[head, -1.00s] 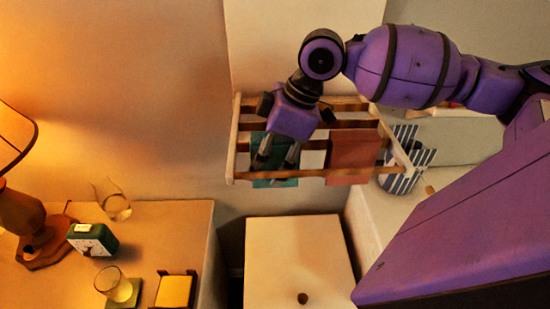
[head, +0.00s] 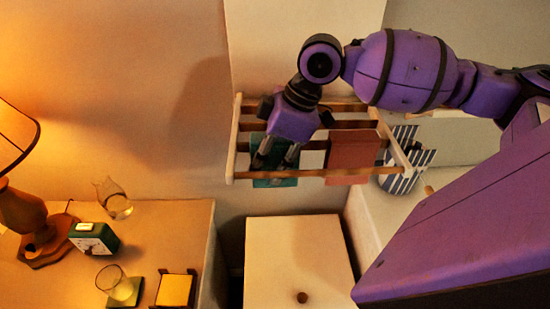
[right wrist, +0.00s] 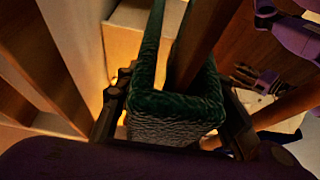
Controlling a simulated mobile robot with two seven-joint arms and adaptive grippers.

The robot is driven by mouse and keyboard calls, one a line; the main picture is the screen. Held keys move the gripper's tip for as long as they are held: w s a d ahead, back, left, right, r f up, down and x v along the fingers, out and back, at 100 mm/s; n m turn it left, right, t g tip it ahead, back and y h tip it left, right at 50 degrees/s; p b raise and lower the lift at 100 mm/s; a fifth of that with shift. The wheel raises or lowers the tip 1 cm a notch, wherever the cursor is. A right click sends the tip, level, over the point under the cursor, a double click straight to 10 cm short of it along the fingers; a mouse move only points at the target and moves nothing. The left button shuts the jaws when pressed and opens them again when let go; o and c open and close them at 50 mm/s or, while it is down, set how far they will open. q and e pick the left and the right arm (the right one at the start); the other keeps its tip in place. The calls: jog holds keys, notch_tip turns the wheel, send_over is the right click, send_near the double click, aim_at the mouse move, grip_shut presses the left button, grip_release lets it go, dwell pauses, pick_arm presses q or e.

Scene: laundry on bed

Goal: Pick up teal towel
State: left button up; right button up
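The teal towel (head: 275,182) hangs over a bar of the wooden drying rack, at its left side. In the right wrist view the towel (right wrist: 175,115) is a dark green fold over a bar, between my fingers. My right gripper (head: 275,158) points down at the towel from above. Its fingers (right wrist: 175,122) are wide apart, one on each side of the towel; I cannot tell whether they touch it. My left gripper does not show in the head view.
The wooden rack (head: 236,135) has several bars. A reddish towel (head: 352,158) hangs to the right, and striped blue-white cloth (head: 405,181) lies beyond. A pale cabinet (head: 300,255) stands below. Lamp (head: 22,210), clock (head: 94,239) and glasses (head: 117,284) stand at lower left.

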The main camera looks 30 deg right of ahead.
jog(key=c, duration=0.6)
jog(key=shift+o, duration=0.2)
jog(key=shift+r, duration=0.15)
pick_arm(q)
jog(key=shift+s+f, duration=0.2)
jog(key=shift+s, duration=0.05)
pick_arm(e)
notch_tip(320, 180, up, 18)
jog(key=shift+r, duration=0.1)
jog(key=shift+r, duration=0.1)
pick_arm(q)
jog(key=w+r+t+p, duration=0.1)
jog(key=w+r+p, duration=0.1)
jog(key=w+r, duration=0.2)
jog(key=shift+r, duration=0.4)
pick_arm(e)
notch_tip(320, 180, up, 15)
